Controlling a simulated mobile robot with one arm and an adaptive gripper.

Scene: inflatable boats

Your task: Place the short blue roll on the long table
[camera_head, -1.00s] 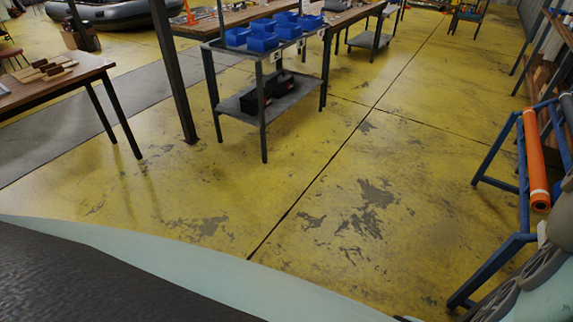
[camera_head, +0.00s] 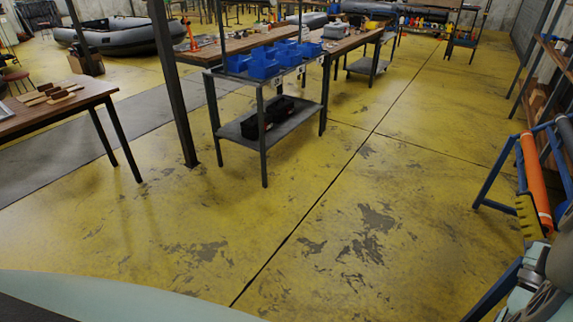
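I cannot make out a short blue roll with certainty. A blue rack (camera_head: 492,185) at the right edge holds an orange roll (camera_head: 534,165) and a blue-grey roll (camera_head: 566,140), partly cut off. Wooden-topped tables stand in a row at the back: one at centre left (camera_head: 222,42) and one behind the blue bins (camera_head: 343,42). I cannot tell which is the long table. A yellow toothed part (camera_head: 528,217), seemingly my gripper, shows by my grey arm links at the lower right, in front of the rack. Its fingertips and any held thing are not clear.
A metal trolley (camera_head: 266,128) with blue bins (camera_head: 263,66) stands in the middle. A dark post (camera_head: 174,90) and a small wooden table (camera_head: 50,108) are at left. A grey inflatable boat (camera_head: 112,36) lies behind. The yellow floor (camera_head: 330,215) ahead is clear.

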